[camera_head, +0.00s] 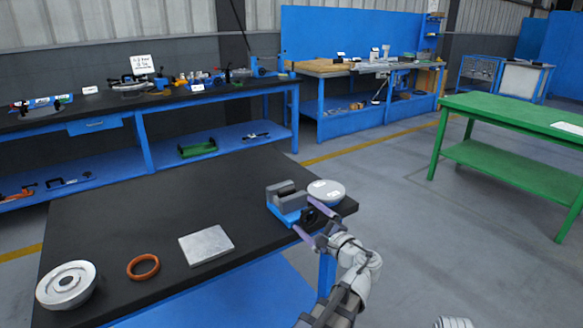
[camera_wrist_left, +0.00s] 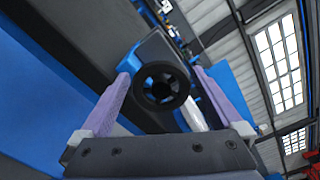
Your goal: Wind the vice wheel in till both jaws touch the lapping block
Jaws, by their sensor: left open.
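The vice (camera_head: 287,211), with a blue base and grey jaws, stands near the right end of the black table. Its dark wheel (camera_head: 313,213) faces my left gripper, which partly covers it. In the left wrist view the wheel (camera_wrist_left: 162,72) is a black ring with a dark hub. My left gripper (camera_head: 309,217) is open; its two purple fingers lie on either side of the wheel. The wrist view shows the fingers (camera_wrist_left: 160,95) apart, with no clear contact on the rim. I cannot make out a separate lapping block between the jaws. My right gripper is not in view.
A round, light-topped disc (camera_head: 327,190) sits close behind the vice. A grey square plate (camera_head: 206,245), an orange ring (camera_head: 143,267) and a flanged metal part (camera_head: 66,285) lie on the black table (camera_head: 180,205). Table space left of the vice is clear.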

